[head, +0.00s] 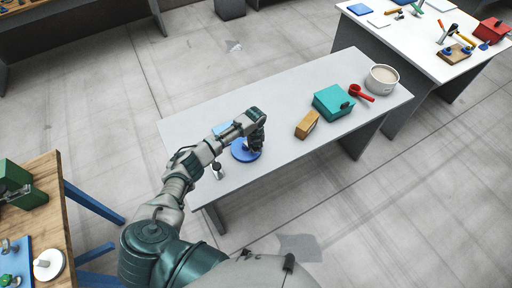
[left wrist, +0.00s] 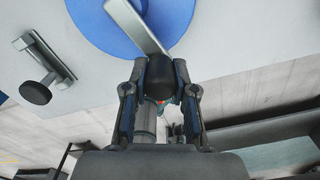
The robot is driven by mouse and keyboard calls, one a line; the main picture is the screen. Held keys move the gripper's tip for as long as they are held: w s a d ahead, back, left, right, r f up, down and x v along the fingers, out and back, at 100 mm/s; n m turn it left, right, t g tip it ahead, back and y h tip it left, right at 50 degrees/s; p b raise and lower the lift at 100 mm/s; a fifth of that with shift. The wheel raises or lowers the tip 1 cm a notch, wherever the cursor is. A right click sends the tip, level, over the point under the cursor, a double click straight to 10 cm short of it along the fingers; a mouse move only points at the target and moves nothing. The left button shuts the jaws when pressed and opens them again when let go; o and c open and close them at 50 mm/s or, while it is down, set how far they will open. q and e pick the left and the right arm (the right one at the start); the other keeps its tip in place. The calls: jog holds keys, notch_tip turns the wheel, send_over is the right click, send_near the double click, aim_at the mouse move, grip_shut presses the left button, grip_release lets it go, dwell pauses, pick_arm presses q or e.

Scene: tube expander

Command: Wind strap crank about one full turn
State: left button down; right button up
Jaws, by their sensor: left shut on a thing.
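The crank has a flat metal arm (left wrist: 138,27) lying over a round blue disc (left wrist: 98,22), with a dark knob (left wrist: 160,75) at the arm's near end. In the head view the blue disc (head: 243,153) lies on the grey table, partly hidden by my left gripper (head: 257,140). In the left wrist view my left gripper (left wrist: 160,92) has its fingers on both sides of the dark knob and is shut on it. The strap cannot be made out. My right gripper is in neither view.
On the same grey table (head: 290,95) are a tan block (head: 307,124), a teal box (head: 333,102), a red scoop (head: 360,92) and a white pot (head: 382,79). A small metal piece with a black knob (left wrist: 38,92) sits beside the disc. A wooden bench (head: 45,215) stands at lower left.

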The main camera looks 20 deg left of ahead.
pick_arm(q)
jog(key=shift+w+a+r, duration=0.2)
jog(key=shift+w+r, duration=0.05)
jog(key=shift+r, duration=0.05)
jog(key=c, duration=1.1)
grip_release()
jog(key=shift+o, duration=0.9)
jog(key=shift+s+f, duration=0.15)
notch_tip(320, 180, up, 12)
jog(key=shift+f, duration=0.15)
